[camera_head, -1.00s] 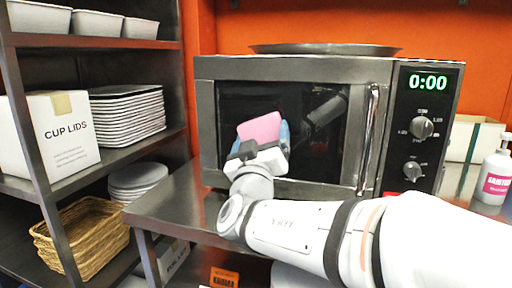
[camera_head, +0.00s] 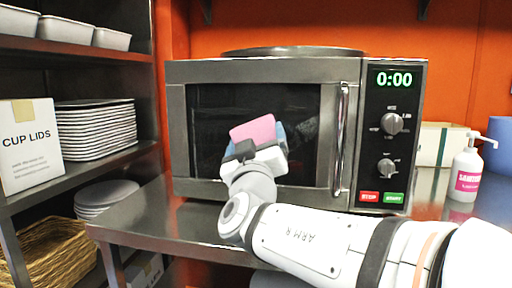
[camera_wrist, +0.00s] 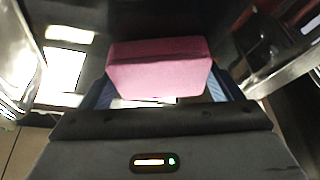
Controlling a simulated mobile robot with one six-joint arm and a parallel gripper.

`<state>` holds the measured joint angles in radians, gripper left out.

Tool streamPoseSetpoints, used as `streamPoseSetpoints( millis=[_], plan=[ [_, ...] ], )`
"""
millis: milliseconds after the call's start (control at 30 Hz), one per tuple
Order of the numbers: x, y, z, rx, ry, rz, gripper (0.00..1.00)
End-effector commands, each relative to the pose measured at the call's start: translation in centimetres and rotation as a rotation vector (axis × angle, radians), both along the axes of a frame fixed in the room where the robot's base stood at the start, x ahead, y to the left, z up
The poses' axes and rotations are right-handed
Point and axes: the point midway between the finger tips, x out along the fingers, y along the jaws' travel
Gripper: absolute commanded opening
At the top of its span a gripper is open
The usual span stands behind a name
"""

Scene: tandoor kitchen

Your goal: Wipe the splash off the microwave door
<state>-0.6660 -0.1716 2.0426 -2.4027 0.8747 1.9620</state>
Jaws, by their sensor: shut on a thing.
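The microwave (camera_head: 270,195) stands on a steel table with its door shut and 0:00 on its display. Its dark door window (camera_head: 205,110) faces me, with a vertical handle (camera_head: 341,140) at the right. My gripper (camera_head: 254,145) is shut on a pink sponge (camera_head: 253,129), in front of the lower middle of the window. The sponge also shows between the blue-padded fingers in the wrist view (camera_wrist: 160,68). I cannot tell whether the sponge touches the glass. A faint greyish patch shows on the window right of the sponge; I cannot tell if it is splash or reflection.
A round dark pan (camera_head: 293,51) lies on top of the microwave. A sanitizer bottle (camera_head: 466,175) and a white box (camera_head: 440,146) stand to its right. Shelves at left hold stacked trays (camera_head: 96,129), a cup lids box (camera_head: 32,146) and a basket (camera_head: 50,255). The table front (camera_head: 165,225) is bare.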

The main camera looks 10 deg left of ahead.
Motion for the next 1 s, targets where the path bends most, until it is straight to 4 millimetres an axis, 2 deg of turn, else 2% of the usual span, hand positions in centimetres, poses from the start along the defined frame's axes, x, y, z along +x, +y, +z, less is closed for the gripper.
streamPoseSetpoints(
  millis=[233, 600, 867, 1000],
  plan=[
    [0.0, 0.2, 0.0, 0.002, -0.003, 0.000, 0.67],
    [0.2, 3.5, -0.2, 0.000, -0.001, 0.003, 0.67],
    [0.2, 4.3, -0.1, 0.000, -0.002, 0.001, 0.67],
    [0.4, 5.5, -0.2, 0.001, -0.001, 0.003, 0.67]
  ],
)
